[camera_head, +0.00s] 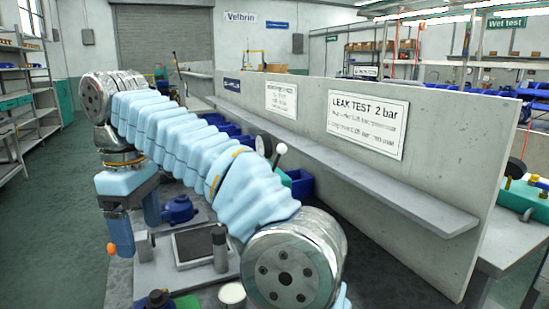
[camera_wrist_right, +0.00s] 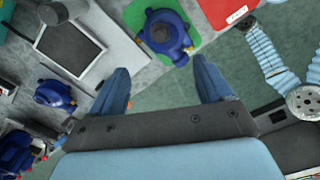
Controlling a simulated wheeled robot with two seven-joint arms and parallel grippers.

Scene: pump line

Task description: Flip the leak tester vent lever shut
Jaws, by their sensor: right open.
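The leak tester appears to be the grey unit with a dark panel (camera_head: 195,244) and an upright dark cylinder; it also shows at the upper left of the right wrist view (camera_wrist_right: 68,48). A white ball on a thin stalk (camera_head: 280,149) shows behind my right arm; its base is hidden, and I cannot tell if it is the vent lever. My right gripper (camera_head: 137,238) points down at the left of the tester, fingers apart. In the wrist view the gripper (camera_wrist_right: 160,75) is empty, with a blue pump (camera_wrist_right: 164,33) beyond its fingertips. My left gripper is not seen.
A blue pump (camera_head: 180,208) sits behind the tester. A red tray (camera_wrist_right: 226,10) lies beside the green mat (camera_wrist_right: 195,20) under the other pump. A grey wall with a ledge (camera_head: 400,195) runs along the right. A white cup (camera_head: 231,293) stands in front.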

